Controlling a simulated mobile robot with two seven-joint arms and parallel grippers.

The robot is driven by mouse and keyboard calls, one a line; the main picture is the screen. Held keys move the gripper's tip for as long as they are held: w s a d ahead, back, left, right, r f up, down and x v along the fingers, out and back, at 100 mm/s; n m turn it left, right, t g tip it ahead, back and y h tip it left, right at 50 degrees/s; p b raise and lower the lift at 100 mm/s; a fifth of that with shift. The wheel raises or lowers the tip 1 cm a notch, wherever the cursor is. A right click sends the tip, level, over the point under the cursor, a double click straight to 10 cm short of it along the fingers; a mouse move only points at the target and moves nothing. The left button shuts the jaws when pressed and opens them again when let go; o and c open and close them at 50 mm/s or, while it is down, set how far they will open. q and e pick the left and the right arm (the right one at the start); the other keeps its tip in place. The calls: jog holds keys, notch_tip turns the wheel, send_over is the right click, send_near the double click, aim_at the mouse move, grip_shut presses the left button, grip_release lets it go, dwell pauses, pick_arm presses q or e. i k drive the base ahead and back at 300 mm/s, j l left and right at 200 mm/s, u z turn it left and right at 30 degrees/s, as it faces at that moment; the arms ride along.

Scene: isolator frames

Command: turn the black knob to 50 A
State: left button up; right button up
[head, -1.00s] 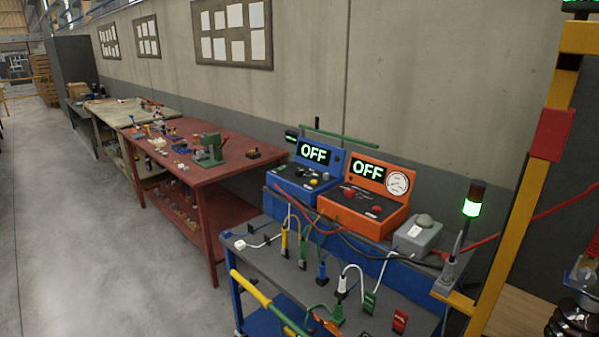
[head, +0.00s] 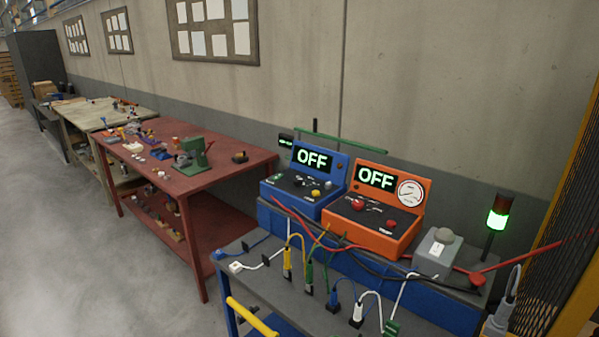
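A blue control box (head: 272,205) and an orange control box (head: 374,234) stand side by side on the blue bench at centre right. Each has a lit display reading OFF. Small dark controls (head: 299,182) sit on the blue box's sloped panel; they are too small to tell which is a black knob or to read any scale. The orange box carries a red knob (head: 358,204), another red control (head: 392,223), small dark parts and a round white dial (head: 410,193). Neither of my grippers is in view.
Cables and coloured plugs crowd the grey bench top (head: 262,281). A grey box (head: 437,252) and a green-lit signal lamp (head: 498,219) stand right of the orange box. A yellow rail (head: 252,317) is at the bench front. A red table (head: 190,177) stands left; open floor lies beyond.

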aim_at(298, 182)
jog(key=i+j+z, duration=0.1)
jog(key=i+j, duration=0.2)
jog(key=i+j+z, duration=0.1)
jog(key=i+j, duration=0.2)
jog(key=i+j+z, duration=0.1)
jog(key=i+j, duration=0.15)
jog(key=j, duration=0.25)
jog(key=i+j+z, duration=0.1)
jog(key=i+j, duration=0.15)
jog(key=j, duration=0.2)
jog(key=i+j+z, duration=0.15)
jog(key=j, duration=0.25)
jog(key=i, duration=0.1)
